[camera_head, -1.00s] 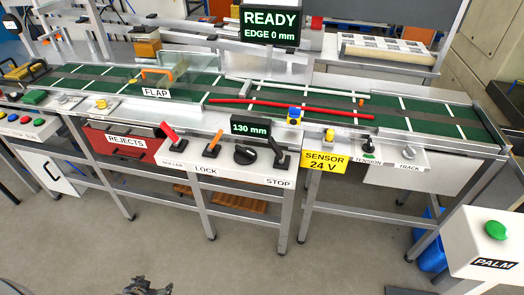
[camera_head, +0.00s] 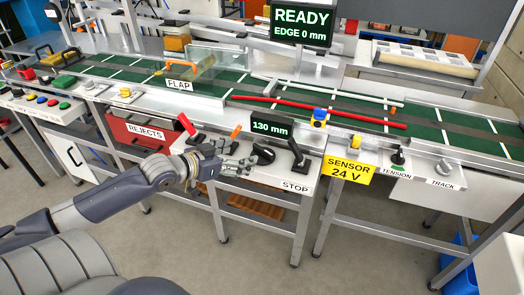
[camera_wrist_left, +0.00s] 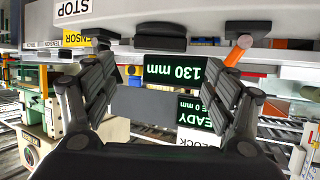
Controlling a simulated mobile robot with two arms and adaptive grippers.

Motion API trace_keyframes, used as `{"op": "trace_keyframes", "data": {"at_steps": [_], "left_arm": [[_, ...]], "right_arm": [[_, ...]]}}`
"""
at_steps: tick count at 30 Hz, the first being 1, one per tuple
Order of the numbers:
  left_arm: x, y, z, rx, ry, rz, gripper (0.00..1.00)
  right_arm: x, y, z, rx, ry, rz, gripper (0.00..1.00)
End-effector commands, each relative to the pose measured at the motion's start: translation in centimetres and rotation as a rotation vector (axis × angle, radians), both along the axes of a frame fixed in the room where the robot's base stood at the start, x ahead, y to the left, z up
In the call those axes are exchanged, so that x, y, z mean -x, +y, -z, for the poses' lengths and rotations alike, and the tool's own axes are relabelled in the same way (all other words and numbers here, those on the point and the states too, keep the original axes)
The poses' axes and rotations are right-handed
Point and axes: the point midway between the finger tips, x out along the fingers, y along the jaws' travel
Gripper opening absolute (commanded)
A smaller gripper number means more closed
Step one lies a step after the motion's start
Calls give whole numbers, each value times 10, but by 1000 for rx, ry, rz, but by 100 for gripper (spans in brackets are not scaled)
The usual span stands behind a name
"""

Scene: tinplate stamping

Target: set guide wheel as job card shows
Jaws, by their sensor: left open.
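The guide wheel, a black knob (camera_head: 263,155), is on the white control panel (camera_head: 290,181), under a display (camera_head: 270,128) reading 130 mm. My left gripper (camera_head: 243,161) reaches in from the left and is open, just left of the knob and apparently apart from it. In the left wrist view, which is upside down, its two fingers (camera_wrist_left: 160,92) are spread with the 130 mm display (camera_wrist_left: 172,71) showing between them. I cannot make out a job card. My right gripper is out of view.
The black STOP lever (camera_head: 298,155) stands close right of the knob. The orange LOCK lever (camera_head: 236,132) and red roller lever (camera_head: 186,124) stand to its left. A green conveyor (camera_head: 220,88) with a red rail (camera_head: 310,110) runs behind. The screen (camera_head: 301,24) reads READY, EDGE 0 mm.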

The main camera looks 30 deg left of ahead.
Motion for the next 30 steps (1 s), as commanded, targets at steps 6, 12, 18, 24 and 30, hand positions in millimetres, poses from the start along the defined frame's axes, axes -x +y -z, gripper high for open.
{"op": "trace_keyframes", "data": {"at_steps": [6, 12, 18, 24, 30], "left_arm": [[-22, -4, 8, 0, -3, -2, 78], [-43, -8, 16, 0, -4, -1, 78], [-64, -13, 25, -2, -3, 0, 78], [-80, -16, 33, -1, -1, -1, 78], [-86, -18, 36, -2, 0, 1, 78]], "right_arm": [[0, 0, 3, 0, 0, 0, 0], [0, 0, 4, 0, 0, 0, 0], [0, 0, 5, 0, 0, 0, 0], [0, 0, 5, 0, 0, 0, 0], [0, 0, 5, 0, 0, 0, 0]]}}
